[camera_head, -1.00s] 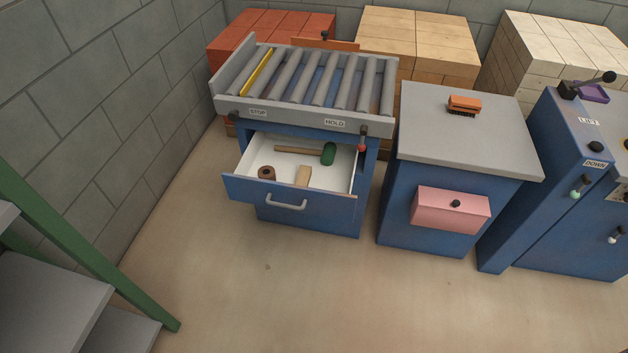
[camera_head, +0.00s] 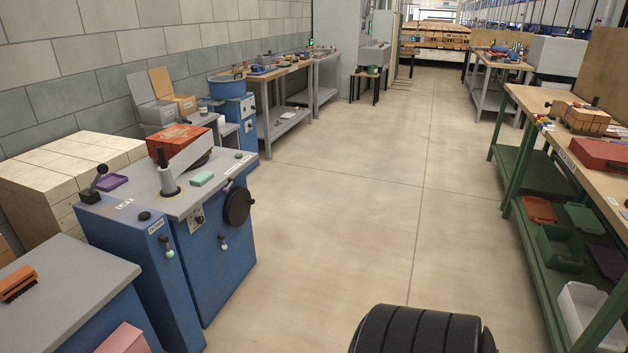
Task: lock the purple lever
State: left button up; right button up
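I see no lever that is clearly purple in the head view. A black-knobbed lever (camera_head: 99,178) stands on top of the narrow blue cabinet at left, next to a flat purple piece (camera_head: 112,182). I cannot tell whether the two are joined. The cabinet (camera_head: 150,270) has labels on its top and a small pale green knob (camera_head: 169,253) on its front. Neither of my grippers is in view.
A grey-topped bench (camera_head: 75,285) is at near left. Green-framed shelving (camera_head: 535,170) lines the right. The floor (camera_head: 340,215) between is open.

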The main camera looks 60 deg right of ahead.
aim_at(226, 190)
jog(key=z, duration=1.55)
jog(key=i+l+z, duration=0.25)
jog(key=i, duration=0.8)
jog(key=i+z, duration=0.25)
jog(key=i, duration=0.8)
